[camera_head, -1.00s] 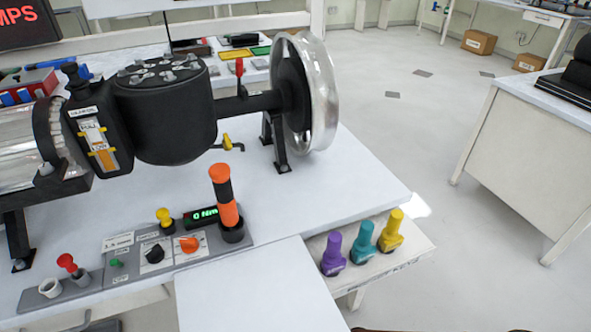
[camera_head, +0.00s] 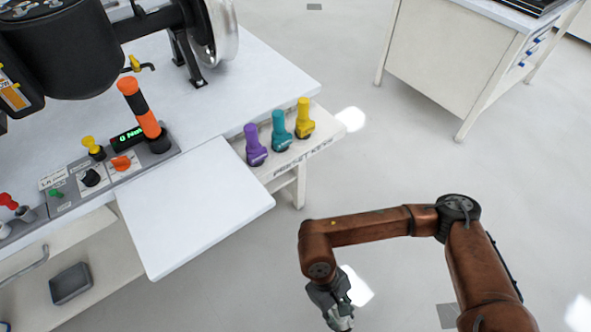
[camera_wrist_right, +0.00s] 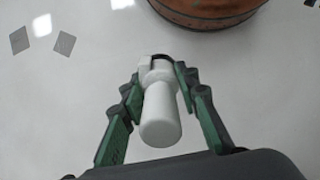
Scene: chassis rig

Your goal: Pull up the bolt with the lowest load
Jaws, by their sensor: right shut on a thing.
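My right gripper (camera_head: 340,316) is low at the bottom of the head view, over the floor and away from the bench. In the right wrist view it is shut on a white key-like piece (camera_wrist_right: 160,112), a rounded cylinder with a dark band at its far end. Purple (camera_head: 255,145), teal (camera_head: 281,131) and yellow (camera_head: 304,118) keys stand upright on the shelf marked "PRESET KEYS" (camera_head: 318,143). An orange and black tool (camera_head: 143,115) stands by a green display (camera_head: 128,138), its reading too small to tell. The black drum (camera_head: 70,45) is cut off at the top, so its bolts barely show. My left gripper is out of view.
A control panel with a black knob (camera_head: 90,177) and an orange knob (camera_head: 121,163) lies along the bench's front edge. A bare white board (camera_head: 195,205) juts out in front. A white cabinet (camera_head: 455,65) stands at upper right. Open floor lies between.

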